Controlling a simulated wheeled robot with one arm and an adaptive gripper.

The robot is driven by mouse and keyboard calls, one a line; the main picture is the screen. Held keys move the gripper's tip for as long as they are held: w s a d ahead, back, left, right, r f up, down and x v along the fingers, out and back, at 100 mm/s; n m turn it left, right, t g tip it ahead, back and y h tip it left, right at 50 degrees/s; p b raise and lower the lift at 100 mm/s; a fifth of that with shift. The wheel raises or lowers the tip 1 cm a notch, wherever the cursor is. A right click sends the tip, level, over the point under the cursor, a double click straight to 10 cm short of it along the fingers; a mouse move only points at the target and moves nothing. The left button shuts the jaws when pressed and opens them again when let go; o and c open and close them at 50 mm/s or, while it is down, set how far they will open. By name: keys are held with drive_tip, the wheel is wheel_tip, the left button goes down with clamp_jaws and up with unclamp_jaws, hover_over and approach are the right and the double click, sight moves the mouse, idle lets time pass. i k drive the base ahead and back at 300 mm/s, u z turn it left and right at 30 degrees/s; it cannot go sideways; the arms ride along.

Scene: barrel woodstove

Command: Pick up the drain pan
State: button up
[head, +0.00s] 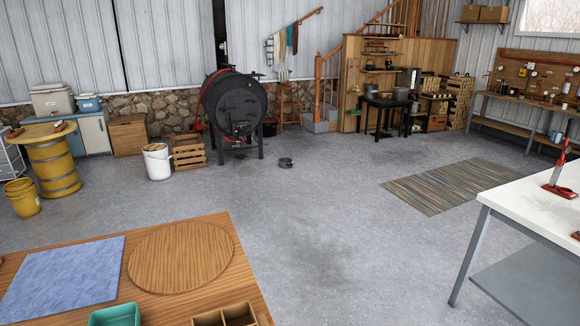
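A small, dark, round, low thing (285,162) lies on the grey concrete floor, just right of and in front of the black barrel woodstove (237,108). It looks like the drain pan, but it is too small to be sure. The floor around it is bare. My gripper is not in view.
A wooden table (195,292) with a blue mat (62,280) fills the near left. A white-topped workbench (530,212) stands at the right, near a striped rug (455,186). A white bucket (157,164) and wooden crate (188,152) stand left of the stove. The middle floor is clear.

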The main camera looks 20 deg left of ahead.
sight(285, 162)
drive_tip(key=u, duration=0.15)
drive_tip(key=i, duration=0.85)
drive_tip(key=u, duration=0.65)
drive_tip(key=i, duration=1.85)
drive_tip(key=u, duration=0.7)
drive_tip(key=i, duration=5.05)
drive_tip(key=z, duration=0.65)
drive_tip(key=i, duration=2.05)
drive_tip(key=z, duration=0.35)
